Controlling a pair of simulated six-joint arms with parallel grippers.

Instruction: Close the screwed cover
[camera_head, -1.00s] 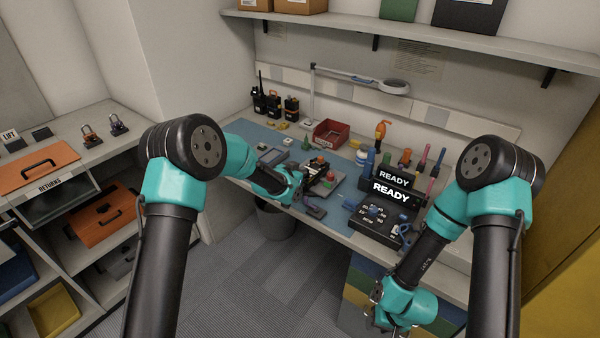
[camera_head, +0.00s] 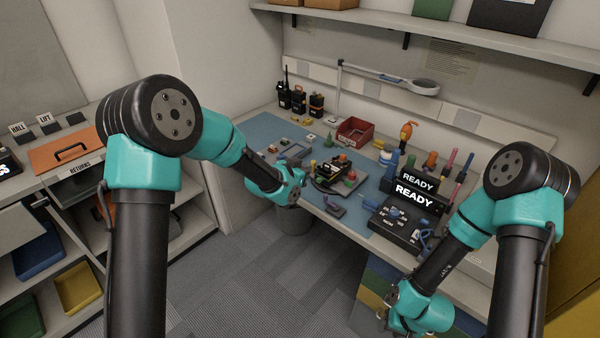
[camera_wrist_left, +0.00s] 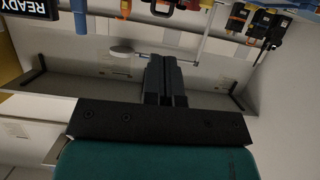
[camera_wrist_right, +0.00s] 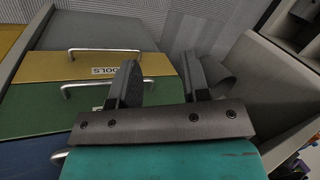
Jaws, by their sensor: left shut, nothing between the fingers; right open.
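A dark open device with small coloured parts (camera_head: 335,172) lies on the bench mat; I cannot tell the screwed cover apart at this size. A small dark block (camera_head: 333,206) lies near the bench's front edge. My left gripper (camera_head: 301,180) is at the front edge, left of the device and apart from it. In the left wrist view its fingers (camera_wrist_left: 165,80) are together and empty. My right gripper (camera_head: 390,312) hangs low in front of the bench. In the right wrist view its fingers (camera_wrist_right: 160,75) are apart with nothing between them, above drawer fronts.
A black READY unit (camera_head: 415,190) stands right of the device, with a knobbed panel (camera_head: 393,223) before it. A red bin (camera_head: 355,130), radios (camera_head: 300,102) and upright tools stand behind. A lamp arm (camera_head: 385,78) reaches over the back.

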